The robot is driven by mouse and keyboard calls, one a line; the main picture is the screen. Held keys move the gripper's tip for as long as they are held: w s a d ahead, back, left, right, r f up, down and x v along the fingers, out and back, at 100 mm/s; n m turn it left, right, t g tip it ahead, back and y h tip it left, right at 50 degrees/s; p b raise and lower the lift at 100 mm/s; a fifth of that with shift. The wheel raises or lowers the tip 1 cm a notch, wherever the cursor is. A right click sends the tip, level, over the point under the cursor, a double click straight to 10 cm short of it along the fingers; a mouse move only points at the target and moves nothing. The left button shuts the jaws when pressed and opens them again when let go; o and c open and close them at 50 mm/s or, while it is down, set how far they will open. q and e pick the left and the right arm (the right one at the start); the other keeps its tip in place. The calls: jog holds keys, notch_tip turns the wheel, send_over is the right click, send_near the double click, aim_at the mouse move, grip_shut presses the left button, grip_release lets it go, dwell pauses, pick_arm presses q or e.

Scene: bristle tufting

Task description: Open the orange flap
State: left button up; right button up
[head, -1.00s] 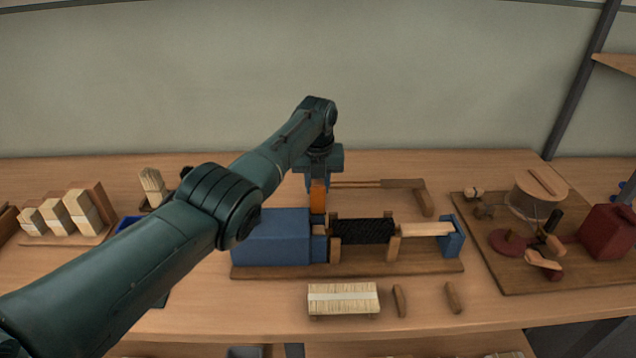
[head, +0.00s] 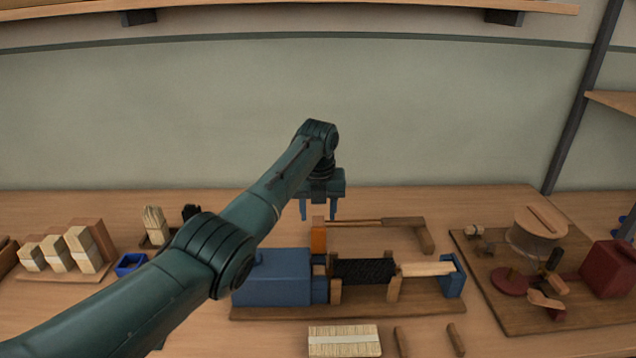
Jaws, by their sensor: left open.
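The orange flap (head: 318,238) stands upright as a narrow piece at the back of the blue housing's right end. The blue housing (head: 272,277) sits on a wooden base, with a black bristle roll (head: 363,271) to its right. My left gripper (head: 318,213) is open, pointing down, with its two fingers spread just above and behind the flap's top. Nothing is between the fingers, and I cannot tell whether they touch the flap. The flap's lower end is partly hidden by the housing. My right gripper is not in view.
Brush blocks (head: 70,250) and a small blue box (head: 131,264) stand at left. A board with a drum and a dark red box (head: 607,268) is at right. The table behind the gripper is clear.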

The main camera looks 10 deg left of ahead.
pick_arm(q)
jog(key=r, duration=0.4)
jog(key=s+r, duration=0.1)
jog(key=r, duration=0.2)
jog(key=shift+d, duration=0.15)
jog(key=shift+s+r, duration=0.2)
jog(key=shift+r, duration=0.55)
